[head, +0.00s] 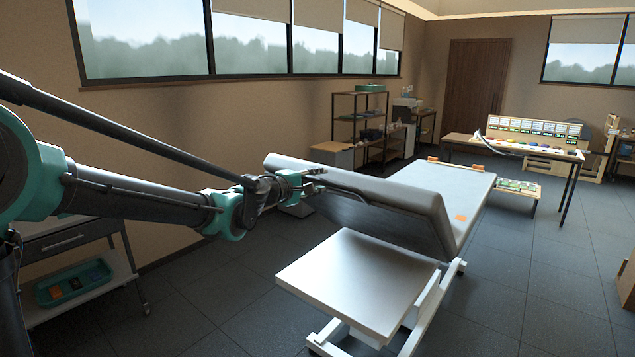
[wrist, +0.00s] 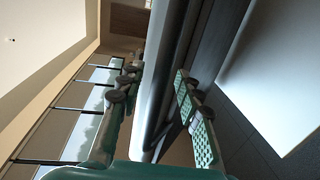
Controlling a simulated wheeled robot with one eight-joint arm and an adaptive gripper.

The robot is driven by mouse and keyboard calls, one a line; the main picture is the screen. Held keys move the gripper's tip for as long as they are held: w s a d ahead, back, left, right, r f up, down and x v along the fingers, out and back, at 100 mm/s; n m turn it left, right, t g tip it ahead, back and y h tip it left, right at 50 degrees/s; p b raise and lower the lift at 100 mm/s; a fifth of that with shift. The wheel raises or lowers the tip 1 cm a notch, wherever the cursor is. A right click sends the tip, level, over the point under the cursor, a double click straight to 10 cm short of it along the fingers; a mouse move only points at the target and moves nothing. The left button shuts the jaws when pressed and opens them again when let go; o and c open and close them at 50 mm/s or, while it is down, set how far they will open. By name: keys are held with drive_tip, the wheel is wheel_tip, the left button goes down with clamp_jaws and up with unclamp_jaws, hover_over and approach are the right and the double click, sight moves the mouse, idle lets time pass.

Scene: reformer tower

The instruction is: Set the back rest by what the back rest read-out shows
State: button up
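The back rest (head: 385,195) is a grey padded panel on the treatment couch (head: 440,182), tilted up with its near end raised. My gripper (head: 318,178) is at the left part of its raised edge. In the wrist view the back rest (wrist: 168,70) runs between the two spread fingers of my gripper (wrist: 157,82); a gap shows on the left side, and contact on the right is unclear. A row of lit read-outs (head: 528,126) stands on the far table; which one belongs to the back rest, and what it shows, is too small to tell.
A pale flat section (head: 355,280) of the couch lies below the raised panel, over a white frame. A trolley with a green tray (head: 73,284) stands at the left.

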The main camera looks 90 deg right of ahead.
clamp_jaws()
idle(0.4)
drive_tip(key=s+d+r, duration=0.2)
drive_tip(key=d+r, duration=0.1)
drive_tip(key=r, duration=0.2)
drive_tip(key=shift+s+d, duration=0.15)
drive_tip(key=shift+d, duration=0.1)
drive_tip(key=shift+r, duration=0.1)
unclamp_jaws()
